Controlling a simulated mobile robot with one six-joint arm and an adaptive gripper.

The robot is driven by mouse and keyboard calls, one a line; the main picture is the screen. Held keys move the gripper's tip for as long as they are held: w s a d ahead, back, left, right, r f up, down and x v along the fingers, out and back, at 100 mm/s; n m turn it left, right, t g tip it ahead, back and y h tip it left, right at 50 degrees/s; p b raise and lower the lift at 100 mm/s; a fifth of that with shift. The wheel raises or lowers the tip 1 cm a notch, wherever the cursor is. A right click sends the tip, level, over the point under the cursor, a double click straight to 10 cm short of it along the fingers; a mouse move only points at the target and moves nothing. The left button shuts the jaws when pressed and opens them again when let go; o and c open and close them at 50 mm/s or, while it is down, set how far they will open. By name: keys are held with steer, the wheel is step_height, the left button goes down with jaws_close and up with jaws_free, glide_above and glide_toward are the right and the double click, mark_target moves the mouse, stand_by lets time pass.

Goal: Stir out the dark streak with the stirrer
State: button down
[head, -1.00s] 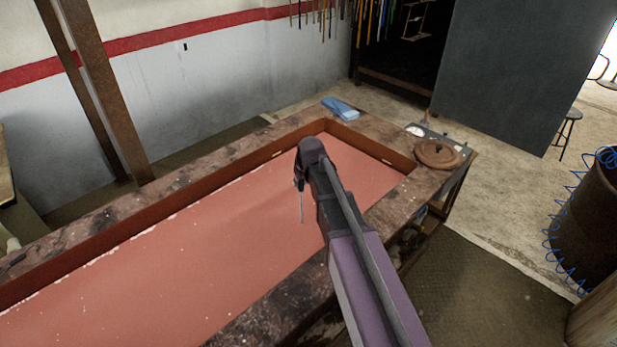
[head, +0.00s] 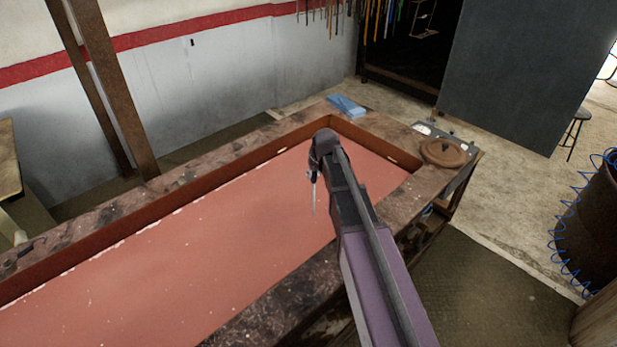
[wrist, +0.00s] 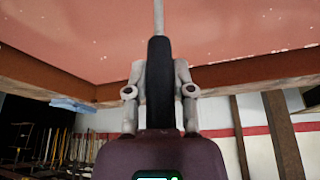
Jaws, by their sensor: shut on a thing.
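A long trough (head: 200,187) with a worn brown rim holds flat red-pink liquid (head: 190,255) with pale specks along its far edge. I cannot make out a clear dark streak in it. My gripper (head: 315,174) is above the liquid towards the far right end. It is shut on the stirrer (head: 313,198), whose thin grey rod points down. In the wrist view my gripper (wrist: 160,85) has its fingers on both sides of the stirrer's black handle (wrist: 159,75), and the rod (wrist: 158,18) runs towards the liquid. Whether its tip is in the liquid cannot be told.
A blue object (head: 347,106) lies on the far rim corner. A round brown lid (head: 444,152) sits at the right end. A rusty post (head: 115,100) stands behind the trough. A dark barrel (head: 590,225) with blue coil is at right.

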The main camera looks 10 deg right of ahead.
steer(key=shift+w+d, duration=0.85)
steer(key=shift+d, duration=0.3)
steer(key=shift+w+d, duration=0.8)
steer(key=shift+d, duration=0.35)
step_height(320, 180, up, 16)
steer(key=p, duration=1.6)
stand_by(1.8)
